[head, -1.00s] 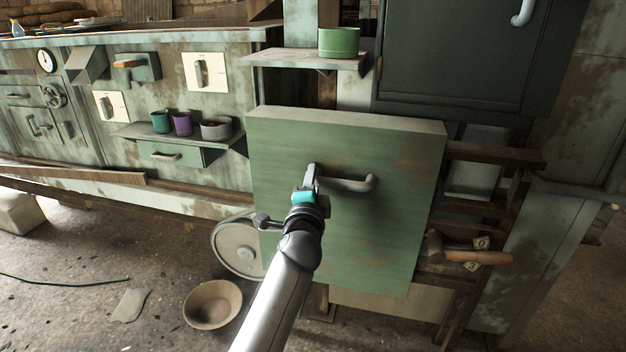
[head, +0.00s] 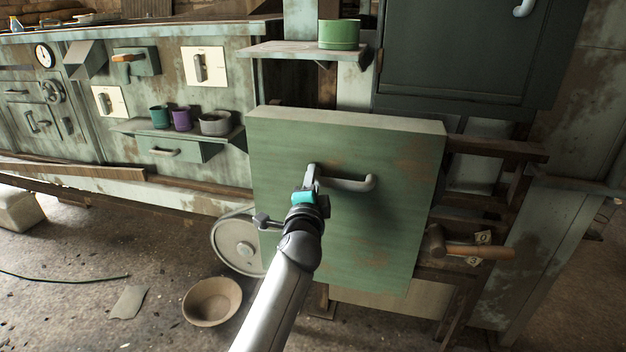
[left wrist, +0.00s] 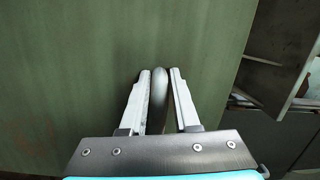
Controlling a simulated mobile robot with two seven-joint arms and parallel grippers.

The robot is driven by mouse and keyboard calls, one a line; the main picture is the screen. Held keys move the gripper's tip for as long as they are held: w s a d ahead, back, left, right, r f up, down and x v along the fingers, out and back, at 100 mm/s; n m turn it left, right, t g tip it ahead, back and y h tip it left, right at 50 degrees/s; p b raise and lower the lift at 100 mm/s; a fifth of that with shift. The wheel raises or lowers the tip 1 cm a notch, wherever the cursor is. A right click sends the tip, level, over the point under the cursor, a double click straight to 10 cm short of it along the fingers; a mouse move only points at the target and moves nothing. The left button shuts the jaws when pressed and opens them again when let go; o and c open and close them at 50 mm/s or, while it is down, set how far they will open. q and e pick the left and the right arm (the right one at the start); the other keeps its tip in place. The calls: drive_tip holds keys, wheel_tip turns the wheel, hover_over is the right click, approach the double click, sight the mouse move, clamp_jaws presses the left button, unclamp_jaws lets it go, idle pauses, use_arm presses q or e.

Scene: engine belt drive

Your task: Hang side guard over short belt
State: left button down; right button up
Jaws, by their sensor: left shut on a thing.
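The side guard (head: 345,240) is a large flat green box-like panel with a grey handle (head: 350,183) on its front face. It stands upright in the middle of the head view. My left gripper (head: 312,178) is shut on the handle near its left end. In the left wrist view the two fingers (left wrist: 158,90) lie on either side of the handle bar, with the green face (left wrist: 70,60) behind. The guard hides most of what lies behind it. A pulley wheel (head: 238,245) shows at its lower left; the short belt cannot be made out. My right gripper is not in view.
A shelf (head: 290,50) with a green tin (head: 338,35) is above the guard. A wooden mallet (head: 470,249) lies on a rack at the right. A bowl (head: 212,302) sits on the floor. Cups (head: 181,120) stand on a left ledge. The floor at lower left is mostly open.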

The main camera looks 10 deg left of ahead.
use_arm(q)
drive_tip(key=shift+r, duration=0.35)
